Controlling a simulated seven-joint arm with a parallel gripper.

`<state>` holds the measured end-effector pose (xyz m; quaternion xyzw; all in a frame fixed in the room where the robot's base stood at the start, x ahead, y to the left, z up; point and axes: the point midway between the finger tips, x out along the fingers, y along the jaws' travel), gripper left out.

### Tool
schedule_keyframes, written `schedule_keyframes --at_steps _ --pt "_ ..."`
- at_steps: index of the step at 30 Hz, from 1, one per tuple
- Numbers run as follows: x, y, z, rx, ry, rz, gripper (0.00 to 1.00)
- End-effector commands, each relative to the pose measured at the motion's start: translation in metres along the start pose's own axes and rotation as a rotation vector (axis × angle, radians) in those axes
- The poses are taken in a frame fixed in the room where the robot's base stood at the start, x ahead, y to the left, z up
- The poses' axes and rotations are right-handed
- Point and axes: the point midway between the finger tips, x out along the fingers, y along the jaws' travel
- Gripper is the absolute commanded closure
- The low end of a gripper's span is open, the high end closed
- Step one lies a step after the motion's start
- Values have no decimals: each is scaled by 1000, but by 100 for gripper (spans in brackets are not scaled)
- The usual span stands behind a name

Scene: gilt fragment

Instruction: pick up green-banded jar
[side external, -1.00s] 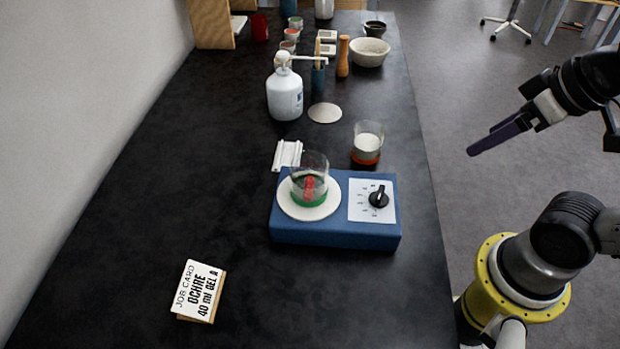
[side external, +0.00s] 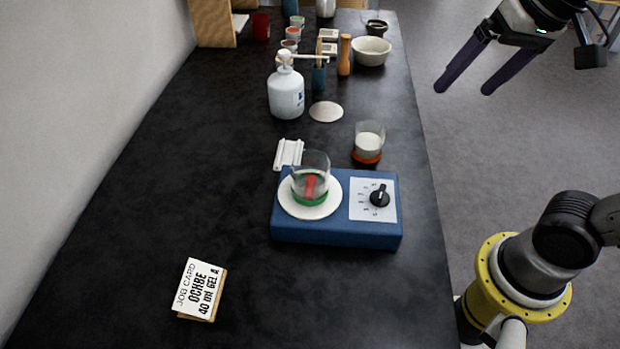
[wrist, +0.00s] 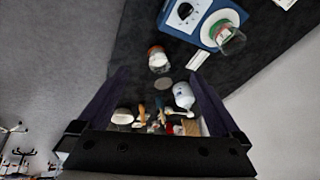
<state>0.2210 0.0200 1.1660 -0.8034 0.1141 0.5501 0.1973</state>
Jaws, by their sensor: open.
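The green-banded jar (side external: 311,180) is clear glass with a green band round its base and something red showing inside. It stands upright on the round white plate (side external: 290,205) of the blue stirrer unit (side external: 330,232). It also shows in the wrist view (wrist: 228,37) at the upper right. My gripper (side external: 463,90) is open and empty, up in the air right of the bench, well apart from the jar. In the wrist view its two dark purple fingers (wrist: 158,85) stand wide apart with nothing between them close up.
An orange-based jar (side external: 368,143) with pale contents stands just behind the stirrer's right side. A white pump bottle (side external: 285,95) and white bowl (side external: 370,51) are farther back. A job card (side external: 199,288) stands at front left. The bench's left middle is clear.

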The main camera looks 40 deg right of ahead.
Motion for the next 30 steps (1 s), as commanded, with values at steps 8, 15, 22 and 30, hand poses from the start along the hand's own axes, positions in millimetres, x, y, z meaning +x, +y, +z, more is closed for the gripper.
schedule_keyframes --at_steps 8,15,22,30 --pt "21 -95 -49 99 -163 65 0" --pt "74 -176 -50 34 -269 138 0" --pt "112 -205 -26 -49 -328 187 0" --pt "146 -199 -10 -60 -334 191 0"
